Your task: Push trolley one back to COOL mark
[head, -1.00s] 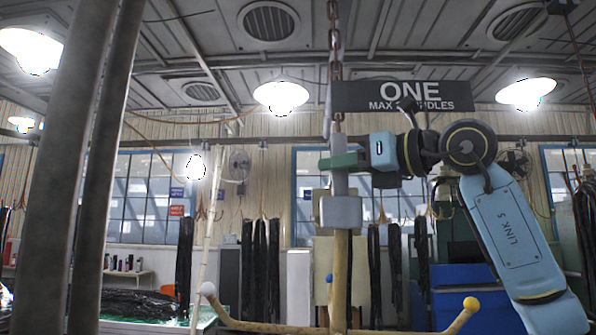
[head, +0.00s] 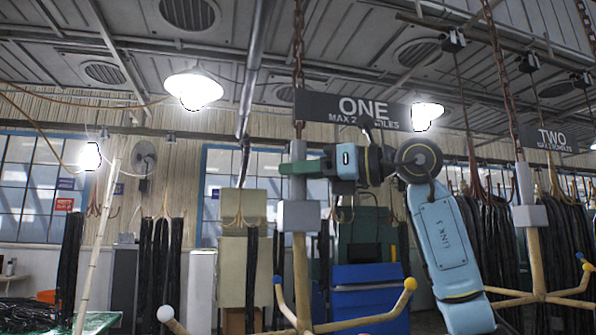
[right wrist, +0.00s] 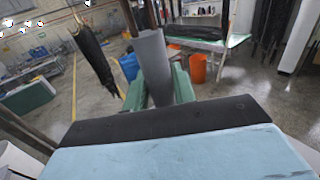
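Trolley one hangs on a chain, with a dark sign (head: 352,110) reading ONE, a grey upright bar (head: 298,152), a grey block (head: 299,216) and a yellowish post with ball-tipped arms (head: 302,270) below. No bundle shows on the visible arms. My right gripper (head: 298,168) reaches the bar from the right, just above the block. In the right wrist view its green fingers (right wrist: 158,88) lie on both sides of the grey bar (right wrist: 153,55), closed against it. My left gripper is not in view. No COOL mark is visible.
Trolley two, with its sign (head: 549,138) and post (head: 535,255), hangs at the right near dark hose bundles (head: 487,235). A blue bin (head: 368,290) stands behind trolley one. The right wrist view shows an orange bucket (right wrist: 197,68) and open floor.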

